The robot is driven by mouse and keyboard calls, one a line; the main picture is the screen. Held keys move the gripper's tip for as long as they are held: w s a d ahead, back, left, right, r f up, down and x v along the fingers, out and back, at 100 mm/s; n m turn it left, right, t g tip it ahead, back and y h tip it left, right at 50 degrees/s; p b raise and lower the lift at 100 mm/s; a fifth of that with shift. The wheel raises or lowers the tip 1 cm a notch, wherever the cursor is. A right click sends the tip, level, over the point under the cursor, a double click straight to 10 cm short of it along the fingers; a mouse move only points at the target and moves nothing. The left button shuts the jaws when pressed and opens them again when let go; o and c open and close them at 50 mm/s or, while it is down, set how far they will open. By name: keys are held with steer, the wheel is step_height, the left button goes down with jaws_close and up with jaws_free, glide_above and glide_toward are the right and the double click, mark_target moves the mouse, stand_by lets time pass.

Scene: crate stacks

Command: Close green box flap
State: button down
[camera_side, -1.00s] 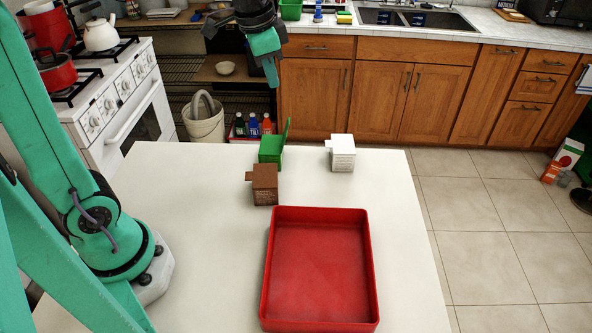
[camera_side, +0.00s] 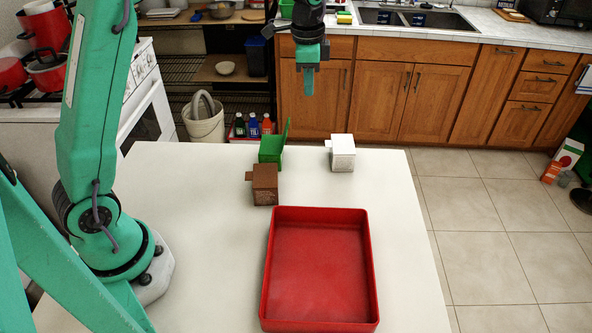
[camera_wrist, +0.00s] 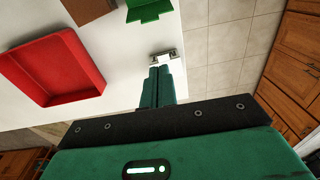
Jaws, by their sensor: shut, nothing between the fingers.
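A small green box (camera_side: 269,149) stands near the back edge of the white table, with its flap (camera_side: 286,130) raised on the right side. Part of the green box also shows at the top of the wrist view (camera_wrist: 147,10). My gripper (camera_side: 308,90) is shut and empty. It hangs pointing down, above and to the right of the green box, and touches nothing. In the wrist view its fingers (camera_wrist: 159,75) lie together, with the white box (camera_wrist: 164,55) just past their tips.
A brown box (camera_side: 264,186) stands just in front of the green box. A white box (camera_side: 342,155) stands to the right. A red tray (camera_side: 374,285) takes up the front middle of the table. The table (camera_side: 210,230) left of the tray is clear.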

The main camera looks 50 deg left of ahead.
mark_target(286, 133)
steer(key=shift+f, duration=0.15)
step_height(286, 133, down, 10)
steer(key=shift+s+a+r, duration=0.35)
steer(key=shift+s+a, duration=0.2)
steer(key=shift+s, duration=0.05)
steer(key=shift+s+a+r, duration=0.35)
steer(key=shift+s+a, duration=0.2)
steer(key=shift+s+a, duration=0.1)
